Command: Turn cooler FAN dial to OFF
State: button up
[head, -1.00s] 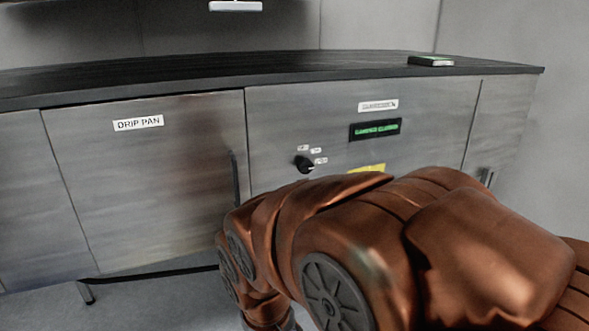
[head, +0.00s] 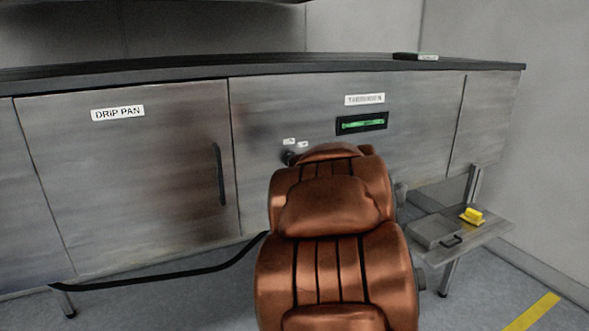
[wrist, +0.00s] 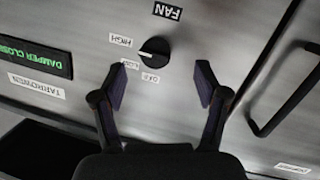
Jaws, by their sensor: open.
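The FAN dial (wrist: 154,50) is a round black knob on the steel cabinet front, under a FAN label (wrist: 168,11) that reads rotated in the wrist view. Labels HIGH (wrist: 121,40), LOW (wrist: 130,64) and OFF (wrist: 151,76) sit around it. Its pale pointer mark points left, between HIGH and LOW. My gripper (wrist: 160,86) is open and empty, its two fingers apart, with the dial ahead of the gap between the tips and not visibly touched. In the head view the dial (head: 288,157) is mostly hidden behind my arm.
A green-lit display (head: 362,123) is right of the dial in the head view. The DRIP PAN door (head: 120,180) has a vertical black handle (head: 219,174). A low shelf (head: 480,236) at right holds a yellow object (head: 472,215). The dark countertop (head: 250,76) runs above.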

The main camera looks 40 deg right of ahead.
jog(key=w+d+n+t+y+p, duration=0.1)
jog(key=w+d+t+y, duration=0.1)
jog(key=w, duration=0.5)
jog(key=shift+d+r+n+t, duration=0.3)
jog(key=shift+d+t, duration=0.2)
jog(key=shift+d, duration=0.7)
jog(key=shift+w, duration=0.1)
jog(key=shift+f, duration=0.1)
jog(key=c, duration=1.2)
